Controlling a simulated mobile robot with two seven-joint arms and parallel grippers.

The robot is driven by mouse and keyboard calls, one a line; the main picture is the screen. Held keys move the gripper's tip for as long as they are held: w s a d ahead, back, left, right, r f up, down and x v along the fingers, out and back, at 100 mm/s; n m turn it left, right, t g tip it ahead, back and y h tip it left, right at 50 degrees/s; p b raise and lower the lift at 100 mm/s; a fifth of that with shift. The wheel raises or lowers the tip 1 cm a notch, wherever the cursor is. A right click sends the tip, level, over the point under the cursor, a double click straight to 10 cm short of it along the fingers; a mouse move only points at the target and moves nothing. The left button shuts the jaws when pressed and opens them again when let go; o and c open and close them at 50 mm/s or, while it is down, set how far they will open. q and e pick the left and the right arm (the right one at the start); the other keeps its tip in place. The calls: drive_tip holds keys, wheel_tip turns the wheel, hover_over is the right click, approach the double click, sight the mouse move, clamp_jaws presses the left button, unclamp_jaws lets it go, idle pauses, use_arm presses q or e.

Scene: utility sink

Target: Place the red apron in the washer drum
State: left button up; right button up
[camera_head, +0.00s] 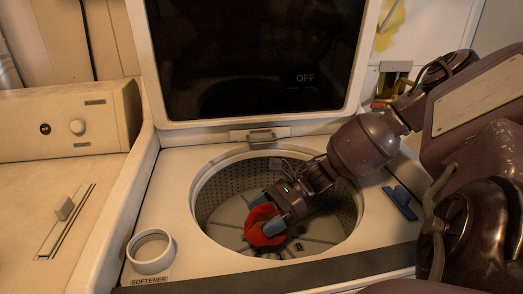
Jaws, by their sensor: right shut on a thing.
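The red apron (259,226) is a small bunched red cloth inside the washer drum (219,203), above the drum's grey floor. My right gripper (268,212) reaches into the drum from the right, with its blue-grey fingertips shut on the apron. Whether the apron touches the drum floor I cannot tell. The drum has a perforated metal wall, and its round opening is uncovered. My left gripper is not in view.
The washer's dark lid (258,60) stands raised behind the drum and reads OFF. A round softener cup (151,251) sits at front left. A blue object (399,203) lies right of the drum. Another appliance with a knob panel (68,122) stands at left.

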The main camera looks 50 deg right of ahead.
drive_tip(key=shift+r, duration=0.1)
drive_tip(key=shift+f, duration=0.2)
drive_tip(key=shift+f, duration=0.15)
drive_tip(key=shift+f, duration=0.25)
drive_tip(key=o, duration=1.1)
drive_tip(key=shift+r, duration=0.1)
